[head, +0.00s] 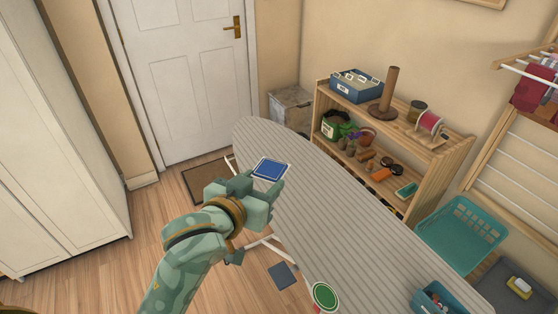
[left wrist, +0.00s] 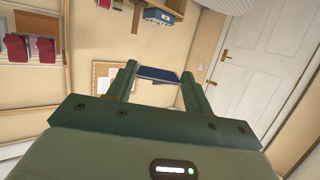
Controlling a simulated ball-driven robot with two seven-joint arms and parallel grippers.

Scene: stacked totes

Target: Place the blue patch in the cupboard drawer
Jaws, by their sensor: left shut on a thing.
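The blue patch (head: 269,169), a flat blue square with a pale border, is in the fingers of my left gripper (head: 262,182). In the head view it shows over the far left part of the ironing board; I cannot tell its height above it. In the left wrist view the blue patch (left wrist: 158,74) sits edge-on between the two fingertips of the left gripper (left wrist: 157,82), which is shut on it. A white cupboard (head: 55,130) stands at the left, with its lower front partly cut off by the frame. My right gripper is out of view.
The striped ironing board (head: 340,225) fills the middle. A wooden shelf (head: 455,150) with several items and a teal basket (head: 462,240) stand right. A panelled door (head: 185,80) is behind; floor at left is clear.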

